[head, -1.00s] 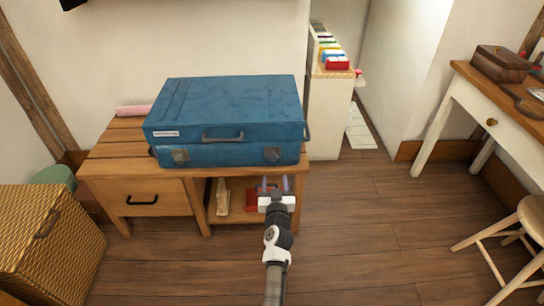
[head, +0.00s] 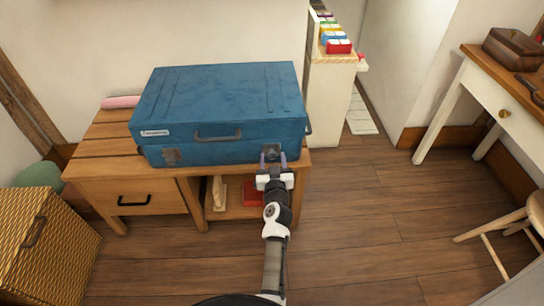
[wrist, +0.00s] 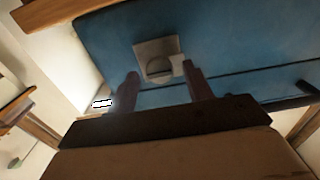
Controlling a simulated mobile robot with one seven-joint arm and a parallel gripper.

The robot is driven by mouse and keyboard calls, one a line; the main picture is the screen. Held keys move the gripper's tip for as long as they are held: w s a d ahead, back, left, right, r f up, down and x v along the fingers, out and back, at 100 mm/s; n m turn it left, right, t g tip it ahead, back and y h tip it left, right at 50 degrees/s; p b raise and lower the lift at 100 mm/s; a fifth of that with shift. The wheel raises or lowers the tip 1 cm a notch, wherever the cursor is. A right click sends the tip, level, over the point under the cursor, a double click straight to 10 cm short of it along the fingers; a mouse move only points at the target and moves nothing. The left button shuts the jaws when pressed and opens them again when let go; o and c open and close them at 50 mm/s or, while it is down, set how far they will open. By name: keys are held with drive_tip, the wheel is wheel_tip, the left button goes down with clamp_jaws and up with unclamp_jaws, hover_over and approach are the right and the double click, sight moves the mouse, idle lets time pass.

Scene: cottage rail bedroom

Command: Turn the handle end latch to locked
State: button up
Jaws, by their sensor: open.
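A blue case (head: 220,100) lies flat on a wooden bench (head: 95,165), with a dark handle (head: 218,135) on its front. A metal latch (head: 171,156) sits left of the handle and another (head: 272,149) sits near the right end. My gripper (head: 273,159) is open and empty in front of the right latch. In the wrist view, that latch (wrist: 152,64) shows as a square plate with a round turning piece and a pale tab. My fingers (wrist: 160,70) straddle it in the picture; I cannot tell whether they touch it.
The bench has a drawer (head: 135,199) and an open shelf holding a red object (head: 253,193). A woven hamper (head: 45,245) stands at left, a white shelf unit (head: 333,105) behind right. A desk (head: 468,80) and stool (head: 515,222) are at right. The floor between is clear.

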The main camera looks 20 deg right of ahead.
drive_tip(key=c, duration=0.9)
drive_tip(key=shift+c, duration=0.2)
drive_tip(key=shift+m, duration=0.4)
drive_tip(key=m, duration=0.3)
drive_tip(key=shift+m, duration=0.4)
drive_tip(key=m, duration=0.4)
drive_tip(key=shift+d+m, duration=0.1)
drive_tip(key=shift+m, duration=0.2)
drive_tip(key=m, duration=0.8)
drive_tip(key=shift+m+p, duration=0.3)
drive_tip(key=shift+p, duration=0.05)
